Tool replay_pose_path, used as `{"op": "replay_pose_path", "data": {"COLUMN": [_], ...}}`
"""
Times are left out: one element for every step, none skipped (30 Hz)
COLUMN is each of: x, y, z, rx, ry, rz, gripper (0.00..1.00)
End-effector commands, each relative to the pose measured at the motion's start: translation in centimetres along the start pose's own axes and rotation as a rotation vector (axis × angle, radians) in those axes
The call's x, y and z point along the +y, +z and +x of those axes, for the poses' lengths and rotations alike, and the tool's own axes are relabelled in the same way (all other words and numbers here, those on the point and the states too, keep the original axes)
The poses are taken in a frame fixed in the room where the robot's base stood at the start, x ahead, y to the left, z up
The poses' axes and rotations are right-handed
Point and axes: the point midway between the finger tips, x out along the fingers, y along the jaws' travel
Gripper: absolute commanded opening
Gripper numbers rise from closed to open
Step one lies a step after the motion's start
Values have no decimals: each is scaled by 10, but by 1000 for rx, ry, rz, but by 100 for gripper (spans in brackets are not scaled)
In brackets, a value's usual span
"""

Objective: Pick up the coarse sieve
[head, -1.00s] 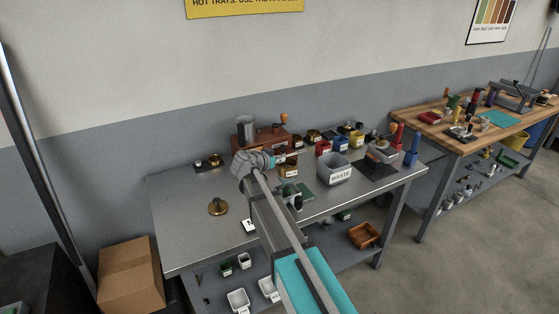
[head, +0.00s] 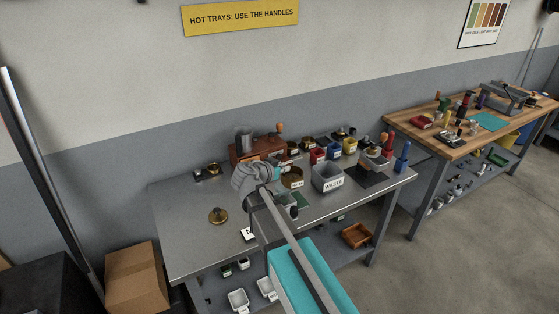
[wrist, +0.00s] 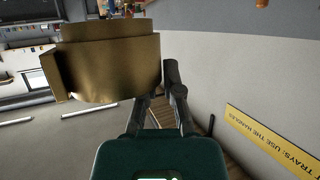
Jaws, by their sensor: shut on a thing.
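The coarse sieve, a round brass-coloured vessel with a pale label, shows in the head view (head: 292,182) at the worktable's back middle. In the wrist view the sieve (wrist: 108,65) is large and close, with a flat tab on its left side. My gripper (wrist: 160,95) is shut on the sieve's near side. In the head view my gripper (head: 281,174) is partly hidden by my own wrist. I cannot tell how high the sieve is above the table.
A wooden box with an orange-knobbed handle (head: 245,150) stands behind. A grey waste bin (head: 327,178) is close on the right, with several small coloured containers behind it.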

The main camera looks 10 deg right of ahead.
Motion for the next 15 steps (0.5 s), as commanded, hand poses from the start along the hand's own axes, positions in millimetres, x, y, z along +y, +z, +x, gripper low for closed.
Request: {"op": "replay_pose_path", "data": {"x": [8, 11, 14, 16, 18, 20, 21, 22, 22, 23, 23, 24, 24, 24, 24], "y": [-4, -4, -4, -5, -5, -5, -6, -6, -6, -6, -6, -6, -6, -6, -5], "z": [-8, -10, -12, -14, -16, -17, -18, -19, -20, -20, -21, -21, -21, -21, -21], "rx": [1, 1, 1, 0, 0, 1, 0, 1, 1, 1, 0, 0, 0, 1, 0], "ry": [0, 0, 0, 0, 0, 0, 0, 0, 0, 0, 0, 0, 0, 0, 0], "rz": [0, 0, 0, 0, 0, 0, 0, 0, -1, -1, -1, -1, -1, -1, -1], "gripper": [0, 0, 0, 0, 0, 0, 0, 0, 0, 0, 0, 0, 0, 0, 0]}}
